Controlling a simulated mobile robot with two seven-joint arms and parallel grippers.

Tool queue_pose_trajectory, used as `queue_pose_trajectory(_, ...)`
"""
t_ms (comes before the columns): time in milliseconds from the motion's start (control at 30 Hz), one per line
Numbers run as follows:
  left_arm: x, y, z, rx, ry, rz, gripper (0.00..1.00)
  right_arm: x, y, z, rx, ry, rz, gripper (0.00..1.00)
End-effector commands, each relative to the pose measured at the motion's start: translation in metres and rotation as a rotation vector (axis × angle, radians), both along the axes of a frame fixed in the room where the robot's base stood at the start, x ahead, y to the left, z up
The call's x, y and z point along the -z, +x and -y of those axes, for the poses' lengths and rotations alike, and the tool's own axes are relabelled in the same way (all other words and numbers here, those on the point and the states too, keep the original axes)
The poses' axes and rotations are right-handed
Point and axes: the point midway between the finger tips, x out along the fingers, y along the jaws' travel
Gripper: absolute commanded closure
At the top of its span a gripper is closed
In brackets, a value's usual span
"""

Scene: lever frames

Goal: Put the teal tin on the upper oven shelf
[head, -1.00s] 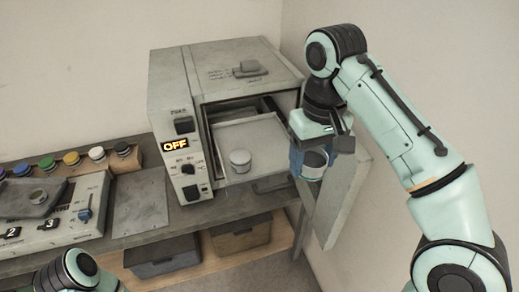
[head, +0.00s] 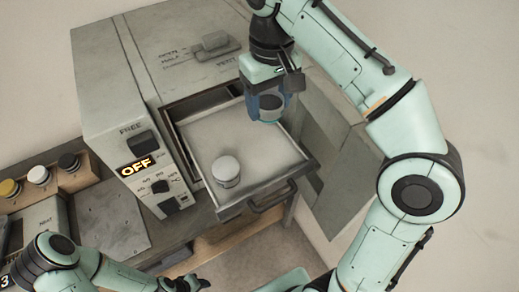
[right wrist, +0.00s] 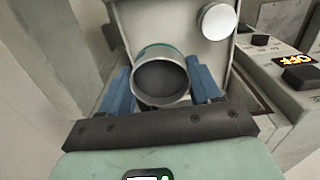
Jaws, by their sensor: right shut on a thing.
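The teal tin (right wrist: 162,80), a round open-mouthed tin with a teal rim and dark inside, is held between the blue fingers of my right gripper (right wrist: 165,88). In the head view my right gripper (head: 267,108) holds the tin (head: 271,102) over the back right corner of a pulled-out grey oven shelf (head: 262,157). I cannot tell whether tin and shelf touch. The oven (head: 150,65) is open; its lower inside is hidden beneath this shelf. My left gripper (head: 188,284) is only partly seen at the bottom edge.
A white lidded tin (head: 226,170) stands on the pulled-out shelf, left of my right gripper. The open oven door (head: 335,160) hangs to the right. The oven panel reads OFF (head: 139,165). The shelf's middle is clear.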

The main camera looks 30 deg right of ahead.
Motion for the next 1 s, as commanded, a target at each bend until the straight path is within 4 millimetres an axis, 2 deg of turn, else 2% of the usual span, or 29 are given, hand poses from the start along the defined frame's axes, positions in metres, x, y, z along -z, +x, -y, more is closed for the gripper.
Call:
queue_pose_trajectory(33,0.017,-0.018,0.000,0.000,0.000,-0.021,0.54,0.026,-0.004,0.001,0.001,-0.001,-0.014,0.69)
queue_pose_trajectory(200,0.041,-0.038,0.000,0.000,0.000,-0.044,0.54,0.071,-0.003,0.001,0.002,-0.001,-0.011,0.69)
queue_pose_trajectory(333,0.053,-0.046,0.000,0.000,0.001,-0.053,0.54,0.100,-0.003,0.000,0.001,-0.001,-0.008,0.69)
queue_pose_trajectory(433,0.058,-0.049,0.000,0.000,0.001,-0.056,0.54,0.114,-0.002,0.000,0.001,0.001,-0.005,0.69)
queue_pose_trajectory(667,0.062,-0.051,0.000,0.000,0.000,-0.058,0.54,0.128,-0.001,0.000,0.000,0.001,-0.003,0.69)
queue_pose_trajectory(900,0.074,-0.058,0.000,0.000,0.000,-0.066,0.54,0.163,-0.002,0.000,0.000,0.001,-0.004,0.69)
queue_pose_trajectory(1000,0.074,-0.058,0.000,0.000,0.000,-0.066,0.54,0.165,-0.001,0.000,0.000,0.001,-0.002,0.69)
